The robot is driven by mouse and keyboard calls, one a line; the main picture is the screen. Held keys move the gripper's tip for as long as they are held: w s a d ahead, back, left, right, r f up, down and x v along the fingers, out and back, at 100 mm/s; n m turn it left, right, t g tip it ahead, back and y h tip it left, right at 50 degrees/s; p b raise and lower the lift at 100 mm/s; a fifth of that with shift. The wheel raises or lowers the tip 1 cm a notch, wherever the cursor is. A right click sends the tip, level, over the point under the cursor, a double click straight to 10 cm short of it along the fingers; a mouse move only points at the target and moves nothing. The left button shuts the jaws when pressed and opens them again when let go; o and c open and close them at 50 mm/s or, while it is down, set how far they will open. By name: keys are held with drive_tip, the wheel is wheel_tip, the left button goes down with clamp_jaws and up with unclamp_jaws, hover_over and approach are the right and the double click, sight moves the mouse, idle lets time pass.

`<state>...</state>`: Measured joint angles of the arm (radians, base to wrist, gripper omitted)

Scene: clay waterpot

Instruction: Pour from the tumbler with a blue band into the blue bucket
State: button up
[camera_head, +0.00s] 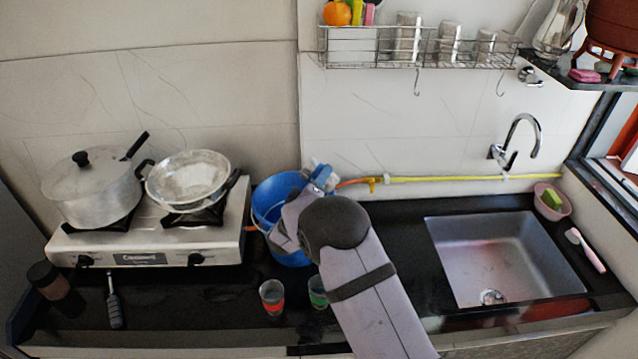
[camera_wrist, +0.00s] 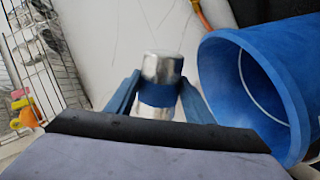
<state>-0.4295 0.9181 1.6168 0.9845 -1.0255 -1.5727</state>
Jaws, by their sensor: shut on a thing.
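The tumbler with a blue band (camera_wrist: 162,68) is shiny metal and is held between the blue fingers of my gripper (camera_wrist: 158,92) in the wrist view. The fingers close around its band. In the wrist view its long axis lies across the bucket's axis, so it looks tipped well over. The blue bucket (camera_wrist: 222,85) is close beside it on the right, its mouth partly visible. In the head view the blue bucket (camera_head: 268,190) stands right of the stove, partly hidden by my arm. My gripper (camera_head: 320,176) is at its upper right rim. Any contents or stream cannot be made out.
A tumbler with a red band (camera_head: 272,298) and one with a green band (camera_head: 317,291) stand at the counter front. The stove (camera_head: 150,245) carries a pot and a pan. The sink (camera_head: 500,255) is right. A wire rack (camera_head: 420,55) hangs above.

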drive_tip(key=shift+m+b, duration=0.7)
drive_tip(key=shift+r, duration=0.15)
drive_tip(key=shift+m+b, duration=0.35)
drive_tip(key=shift+m, duration=0.05)
drive_tip(key=shift+a+r+m+t+y+b, duration=0.1)
drive_tip(key=shift+r+m+t+y+b, duration=0.35)
drive_tip(key=shift+r+m+b, duration=0.35)
drive_tip(key=shift+w+f+m+b, duration=0.1)
drive_tip(key=shift+f+m+b, duration=0.2)
drive_tip(key=shift+b, duration=0.2)
drive_tip(key=shift+a+m+b, duration=0.15)
drive_tip(key=shift+m+b, duration=0.25)
drive_tip(key=shift+b, duration=0.25)
drive_tip(key=shift+a+r+m+b, duration=0.1)
drive_tip(key=shift+r+m+b, duration=0.1)
drive_tip(key=shift+m+b, duration=0.35)
drive_tip(key=shift+w+t, duration=0.1)
drive_tip(key=shift+t, duration=0.15)
